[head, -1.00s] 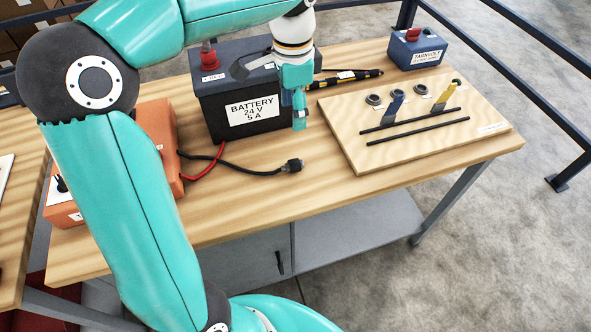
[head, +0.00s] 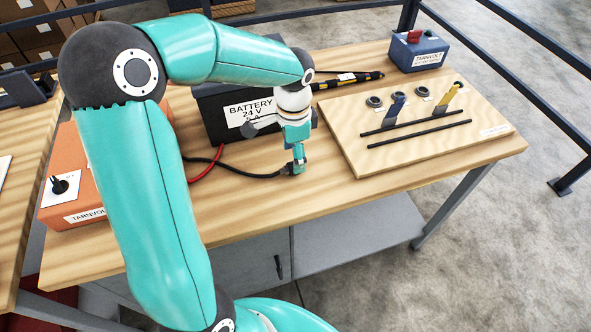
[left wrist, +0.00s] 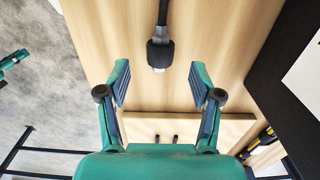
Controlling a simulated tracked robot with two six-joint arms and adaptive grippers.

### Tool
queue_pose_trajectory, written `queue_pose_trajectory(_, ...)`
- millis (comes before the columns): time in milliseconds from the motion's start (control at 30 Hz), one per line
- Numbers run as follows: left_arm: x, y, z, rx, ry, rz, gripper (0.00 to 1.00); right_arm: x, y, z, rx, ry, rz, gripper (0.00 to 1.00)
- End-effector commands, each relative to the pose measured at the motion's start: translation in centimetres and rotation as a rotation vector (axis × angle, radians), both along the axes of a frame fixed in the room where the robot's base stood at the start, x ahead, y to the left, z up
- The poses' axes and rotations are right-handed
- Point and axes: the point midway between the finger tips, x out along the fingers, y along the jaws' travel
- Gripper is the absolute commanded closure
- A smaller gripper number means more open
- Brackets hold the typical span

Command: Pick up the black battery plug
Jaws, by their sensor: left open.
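The black battery plug (head: 288,169) is at the end of a black cable on the wooden table, in front of the battery (head: 215,122). In the head view my left gripper (head: 298,168) is right at the plug and partly covers it. In the left wrist view the plug (left wrist: 160,54) shows whole, with a pale tip. The two fingers of my left gripper (left wrist: 160,82) are wide open, one on each side of the plug's line, with nothing held. I cannot tell the height gap. A teal part at the left wrist view's left edge may be my right gripper, cut off.
An orange charger (head: 82,190) stands on the left of the table (head: 240,215). A red cable runs beside the black one. A wooden board (head: 350,150) with black rods and tools lies to the right. A blue box (head: 418,52) stands at the back right.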

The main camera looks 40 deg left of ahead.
Motion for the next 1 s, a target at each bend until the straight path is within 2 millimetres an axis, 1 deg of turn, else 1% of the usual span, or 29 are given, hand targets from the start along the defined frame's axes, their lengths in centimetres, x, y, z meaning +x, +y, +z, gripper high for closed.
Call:
queue_pose_trajectory(100,-0.5,0.1,-1.8,-0.002,0.008,0.000,0.35,0.0,0.0,0.4,0.000,0.000,0.000,0.60)
queue_pose_trajectory(233,-0.5,0.1,-3.5,-0.002,0.005,0.000,0.35,0.0,0.0,0.4,0.000,0.000,0.000,0.60)
queue_pose_trajectory(367,-0.5,0.1,-4.2,-0.001,0.002,0.001,0.35,0.0,0.0,0.4,0.000,0.000,0.000,0.60)
queue_pose_trajectory(567,-0.5,0.1,-4.3,-0.002,0.001,0.000,0.35,0.0,0.0,0.4,0.000,0.000,0.000,0.60)
queue_pose_trajectory(600,-0.5,0.1,-4.3,-0.002,0.001,0.000,0.42,0.0,0.0,0.4,0.000,0.000,0.000,0.60)
queue_pose_trajectory(667,-0.5,0.1,-4.3,-0.002,0.001,0.000,0.52,0.0,0.0,0.4,0.000,0.000,0.000,0.60)
queue_pose_trajectory(700,-0.5,0.1,-4.3,-0.002,0.001,0.000,0.59,0.0,0.0,0.4,0.000,0.000,0.000,0.60)
queue_pose_trajectory(933,-0.5,0.1,-4.2,-0.002,0.001,0.000,0.97,0.0,0.0,0.4,0.000,0.000,0.000,0.60)
queue_pose_trajectory(967,-0.5,0.1,-4.2,-0.002,0.001,0.000,1.00,0.0,0.0,0.4,0.000,0.000,0.000,0.60)
queue_pose_trajectory(1000,-0.5,0.1,-4.2,-0.002,0.001,0.000,1.00,0.0,0.0,0.4,0.000,0.000,0.000,0.60)
